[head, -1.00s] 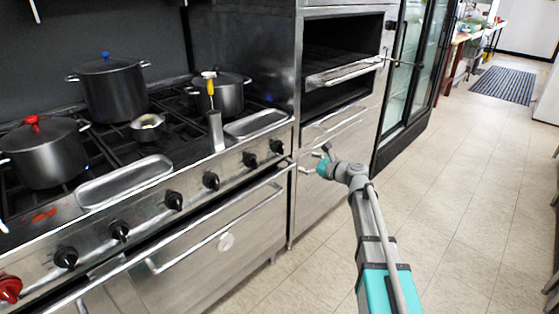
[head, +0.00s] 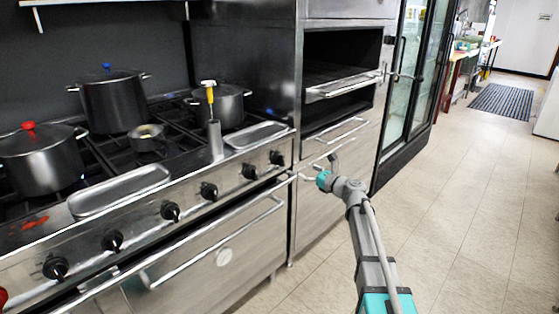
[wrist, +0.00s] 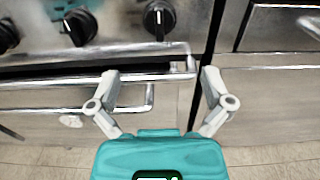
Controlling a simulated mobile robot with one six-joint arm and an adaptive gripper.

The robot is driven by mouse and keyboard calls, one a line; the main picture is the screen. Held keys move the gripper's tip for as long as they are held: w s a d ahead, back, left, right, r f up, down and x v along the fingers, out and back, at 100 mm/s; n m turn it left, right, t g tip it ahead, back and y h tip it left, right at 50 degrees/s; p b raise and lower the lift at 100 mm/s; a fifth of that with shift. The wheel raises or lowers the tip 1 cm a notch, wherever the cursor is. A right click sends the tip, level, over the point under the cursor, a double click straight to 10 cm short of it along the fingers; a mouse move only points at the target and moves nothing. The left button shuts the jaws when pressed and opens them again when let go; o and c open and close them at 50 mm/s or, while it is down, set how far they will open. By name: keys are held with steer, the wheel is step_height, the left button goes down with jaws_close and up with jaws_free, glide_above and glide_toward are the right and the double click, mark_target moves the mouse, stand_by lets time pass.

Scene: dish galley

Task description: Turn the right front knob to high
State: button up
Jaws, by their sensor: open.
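The stove's front panel carries a row of black knobs. The rightmost knob (head: 277,158) sits at the panel's right end, with another knob (head: 249,172) just left of it. In the wrist view the rightmost knob (wrist: 159,18) is at the top centre, its pale pointer line roughly vertical. I cannot tell from labels which burner each knob serves. My gripper (head: 319,167) is open and empty, to the right of the rightmost knob in the head view. In the wrist view my gripper (wrist: 160,76) has its fingers spread below that knob, near the oven handle, apart from the knob.
The oven handle bar (head: 215,240) juts out below the knobs. Pots (head: 113,100) and trays (head: 120,190) stand on the stove. A tall steel oven cabinet (head: 340,110) adjoins on the right. The tiled floor (head: 460,200) to the right is clear.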

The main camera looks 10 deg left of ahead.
mark_target(280, 159)
steer(key=x, duration=1.3)
steer(key=shift+w, duration=0.1)
steer(key=c, duration=1)
steer(key=shift+a, duration=0.15)
